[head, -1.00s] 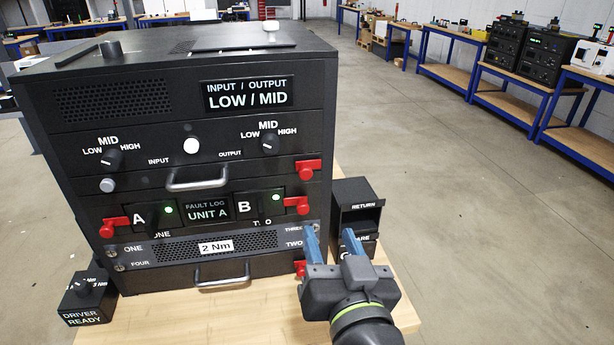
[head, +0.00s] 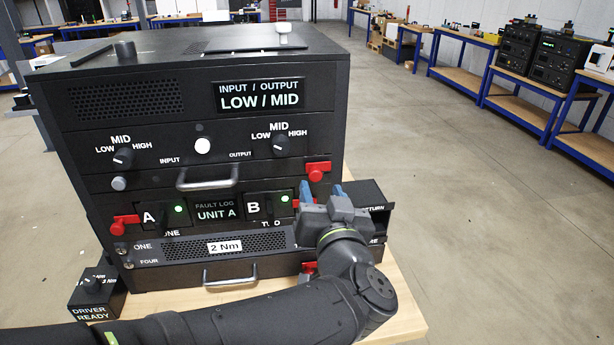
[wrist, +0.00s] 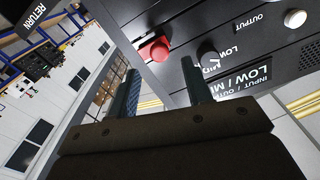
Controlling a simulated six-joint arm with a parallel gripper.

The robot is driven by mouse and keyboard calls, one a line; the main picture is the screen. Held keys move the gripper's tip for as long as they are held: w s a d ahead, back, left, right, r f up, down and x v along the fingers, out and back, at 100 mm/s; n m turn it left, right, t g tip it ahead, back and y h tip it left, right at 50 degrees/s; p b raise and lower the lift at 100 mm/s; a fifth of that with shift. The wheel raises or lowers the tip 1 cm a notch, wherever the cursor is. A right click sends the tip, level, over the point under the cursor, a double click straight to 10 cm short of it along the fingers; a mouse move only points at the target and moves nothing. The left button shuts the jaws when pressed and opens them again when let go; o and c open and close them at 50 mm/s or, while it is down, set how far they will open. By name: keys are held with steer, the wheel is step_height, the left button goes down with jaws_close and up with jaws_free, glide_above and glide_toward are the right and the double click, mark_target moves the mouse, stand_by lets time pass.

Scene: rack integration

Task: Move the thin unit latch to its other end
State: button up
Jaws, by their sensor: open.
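Several red latches sit on the front of the black rack. The upper right latch (head: 317,171) is beside the handled unit, with its bar running sideways. A left latch (head: 125,224) is beside slot A, and a lower right latch (head: 309,268) is partly hidden by my arm. I cannot tell which one is the thin unit latch. My gripper (head: 320,190) is open and empty, just below the upper right latch. In the wrist view, a red latch (wrist: 154,49) shows between and beyond the open fingers, apart from them.
The black return box (head: 366,192) stands right of the rack, close to my gripper. The driver box (head: 97,293) is at the left front. A drawer handle (head: 208,178) sticks out of the front. The wooden bench (head: 408,309) has bare room at the right front.

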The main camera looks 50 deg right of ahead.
mark_target(316, 176)
steer(key=shift+x, duration=2.5)
jaws_close()
